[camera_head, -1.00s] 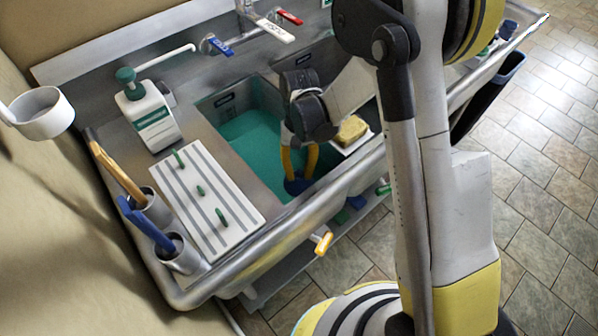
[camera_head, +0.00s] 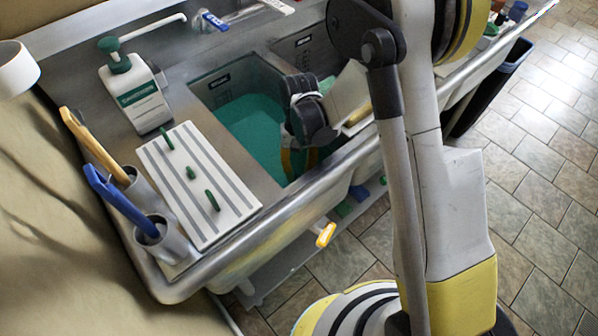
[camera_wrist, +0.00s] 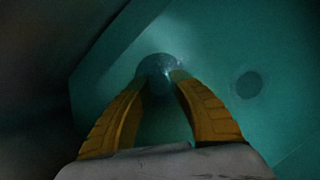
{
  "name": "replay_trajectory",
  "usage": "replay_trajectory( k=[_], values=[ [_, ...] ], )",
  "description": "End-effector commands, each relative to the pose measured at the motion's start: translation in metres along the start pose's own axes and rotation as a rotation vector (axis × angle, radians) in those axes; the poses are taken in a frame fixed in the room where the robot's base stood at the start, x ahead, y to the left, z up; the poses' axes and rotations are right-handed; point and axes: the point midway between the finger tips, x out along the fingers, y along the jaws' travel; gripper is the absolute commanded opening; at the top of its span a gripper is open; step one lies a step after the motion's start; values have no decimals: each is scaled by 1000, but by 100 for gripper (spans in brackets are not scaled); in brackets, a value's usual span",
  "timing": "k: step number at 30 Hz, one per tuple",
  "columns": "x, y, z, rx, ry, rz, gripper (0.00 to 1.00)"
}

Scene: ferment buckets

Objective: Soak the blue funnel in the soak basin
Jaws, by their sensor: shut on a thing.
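The soak basin (camera_head: 240,124), with green-blue liquid, is the left sink compartment. My gripper (camera_head: 297,162) reaches down into its right side, and its yellow fingers are partly hidden by the front rim. In the wrist view my gripper (camera_wrist: 160,78) is shut on the blue funnel (camera_wrist: 157,64), which shows as a dark round shape between the fingertips. Everything there is tinted green and dim, so the wrist camera looks into the liquid. The funnel is hidden in the head view. I cannot tell whether it touches the basin floor.
A white ribbed board (camera_head: 180,165) with green pegs lies left of the basin. A soap bottle (camera_head: 137,98) stands behind it, and metal holders (camera_head: 165,240) with blue- and yellow-handled tools stand at the left front. A dark round spot (camera_wrist: 249,85), perhaps a drain, shows right of the funnel.

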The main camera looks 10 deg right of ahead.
Motion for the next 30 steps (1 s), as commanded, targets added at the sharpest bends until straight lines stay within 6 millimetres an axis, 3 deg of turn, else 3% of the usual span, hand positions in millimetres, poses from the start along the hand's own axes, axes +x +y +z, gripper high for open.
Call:
replay_trajectory(
  k=[30],
  values=[
    [13,0,-4,0,0,0,0]
  ],
)
